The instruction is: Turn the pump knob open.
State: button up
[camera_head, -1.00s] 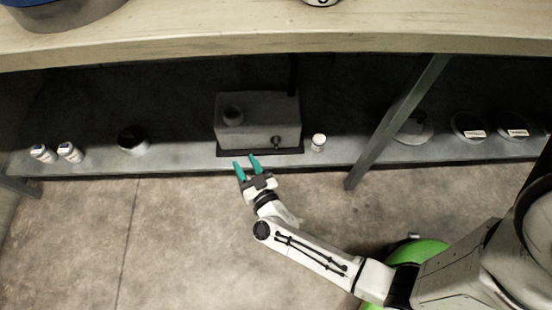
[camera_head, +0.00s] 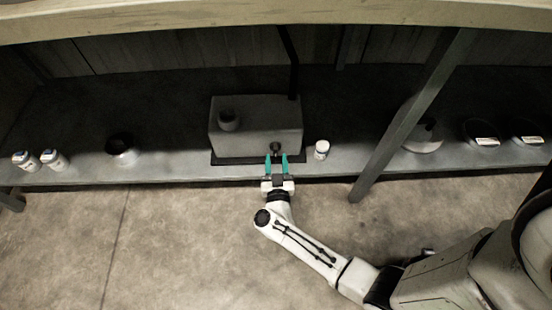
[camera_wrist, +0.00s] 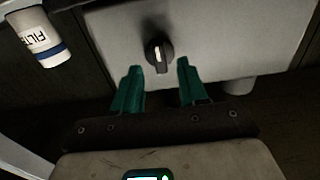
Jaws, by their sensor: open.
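The pump (camera_head: 256,128) is a grey box on the low shelf under the bench, with a round cap on its top left. Its dark knob (camera_head: 275,147) is on the front face, right of the middle. In the wrist view the knob (camera_wrist: 159,54) is black with a pale mark that stands nearly upright. My gripper (camera_head: 276,158) has two teal fingers, open and empty, pointing at the knob. In the wrist view the gripper (camera_wrist: 158,75) has its fingertips on either side of and just short of the knob, apart from it.
A white bottle (camera_head: 322,149) stands just right of the pump; its label shows in the wrist view (camera_wrist: 38,34). A slanted metal post (camera_head: 413,110) is farther right. Two white bottles (camera_head: 40,160) and a dark round container (camera_head: 121,150) are left. The bench top (camera_head: 200,18) overhangs the shelf.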

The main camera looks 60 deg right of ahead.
jog(key=shift+x, duration=1.1)
jog(key=shift+c, duration=0.4)
grip_shut()
